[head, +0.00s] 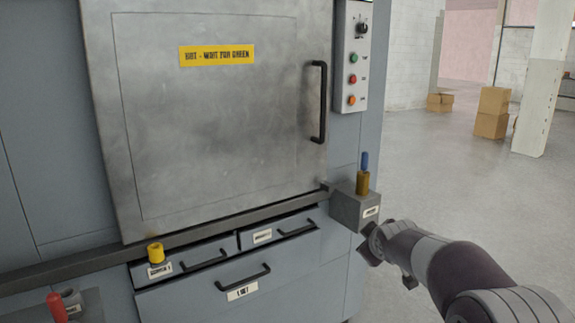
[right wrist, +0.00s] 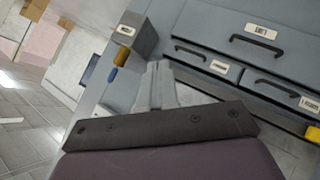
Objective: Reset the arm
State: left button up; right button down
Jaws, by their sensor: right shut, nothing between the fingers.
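My right arm comes in from the right in the head view. Its gripper (head: 368,248) is just below a grey block (head: 350,212) at the washer's right front edge. A brass-coloured peg with a blue top (head: 363,178) stands upright on that block. In the right wrist view, the gripper fingers (right wrist: 159,72) are together and empty. The grey block (right wrist: 127,38) and its peg (right wrist: 120,57) show to the left of the fingers there. I cannot tell whether the gripper touches the block. My left gripper is not in view.
The washer's steel door (head: 215,120) is shut, with a black handle (head: 319,102). A button panel (head: 352,60) is beside it. Labelled drawers (head: 200,290) are below, near a yellow knob (head: 156,253). A red handle (head: 56,306) is at lower left. Open floor (head: 440,170) lies right.

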jog(key=s+f+m+g, duration=0.3)
jog(key=s+f, duration=0.3)
jog(key=s, duration=0.5)
jog(key=s+a+f+m+g, duration=0.1)
jog(key=s+f+m+g, duration=0.15)
jog(key=s+f, duration=0.65)
jog(key=s+f+m+g, duration=0.2)
jog(key=s+f+g, duration=0.15)
jog(key=s, duration=1.05)
notch_tip(320, 180, up, 18)
jog(key=p, duration=1.7)
jog(key=shift+f+g+y, duration=0.15)
jog(key=shift+g+y, duration=0.15)
jog(key=shift+y, duration=0.1)
jog(key=shift+a, duration=0.1)
